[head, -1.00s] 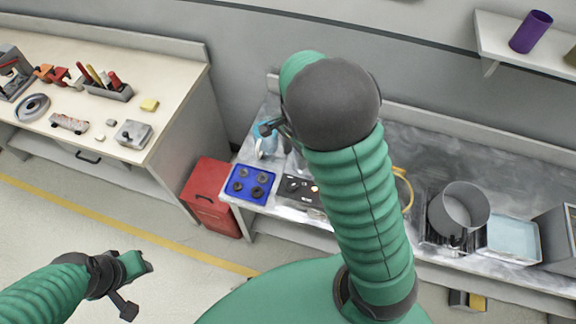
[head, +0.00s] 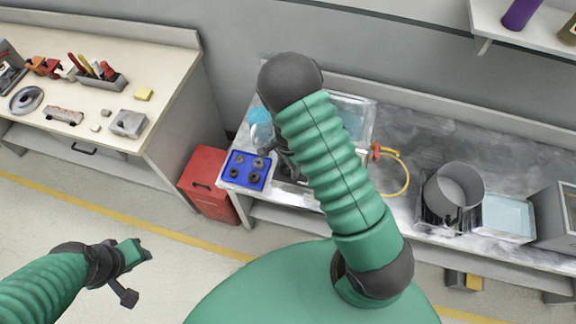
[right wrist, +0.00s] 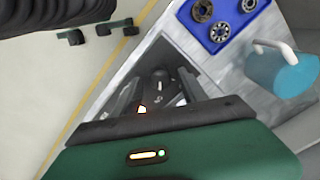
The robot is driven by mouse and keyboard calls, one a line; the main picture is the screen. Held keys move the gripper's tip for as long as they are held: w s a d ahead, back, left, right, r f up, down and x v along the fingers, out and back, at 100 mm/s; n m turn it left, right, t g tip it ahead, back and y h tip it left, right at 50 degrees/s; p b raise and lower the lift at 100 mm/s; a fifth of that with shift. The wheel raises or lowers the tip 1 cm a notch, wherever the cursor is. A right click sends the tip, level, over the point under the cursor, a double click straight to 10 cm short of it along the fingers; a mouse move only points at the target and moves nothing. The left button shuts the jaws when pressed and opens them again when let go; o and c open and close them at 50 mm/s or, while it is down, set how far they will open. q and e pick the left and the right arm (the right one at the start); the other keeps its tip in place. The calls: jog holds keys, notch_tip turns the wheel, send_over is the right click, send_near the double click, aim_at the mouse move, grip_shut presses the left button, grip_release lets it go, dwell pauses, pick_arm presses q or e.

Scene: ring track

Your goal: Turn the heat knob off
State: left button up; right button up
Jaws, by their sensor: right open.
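The heat knob (right wrist: 160,80) is a dark round knob with a pale mark, on a black control panel (right wrist: 178,58) at the front of the metal bench. In the right wrist view it sits between the two fingers of my right gripper (right wrist: 158,92), which is open. In the head view my right gripper (head: 282,150) is over the panel, and my arm hides most of the panel and the knob. My left gripper (head: 138,255) hangs over the floor at lower left, away from the bench; its jaws are unclear.
A blue tray (head: 233,181) with several dark rings lies left of the panel. A light-blue jug (head: 260,124) stands behind it. A yellow hose (head: 407,176) and a grey pot (head: 455,184) are to the right. A red cabinet (head: 205,178) stands left of the bench.

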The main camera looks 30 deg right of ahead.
jog(key=shift+w+a, duration=0.1)
jog(key=shift+a, duration=0.05)
jog(key=c, duration=0.5)
grip_shut()
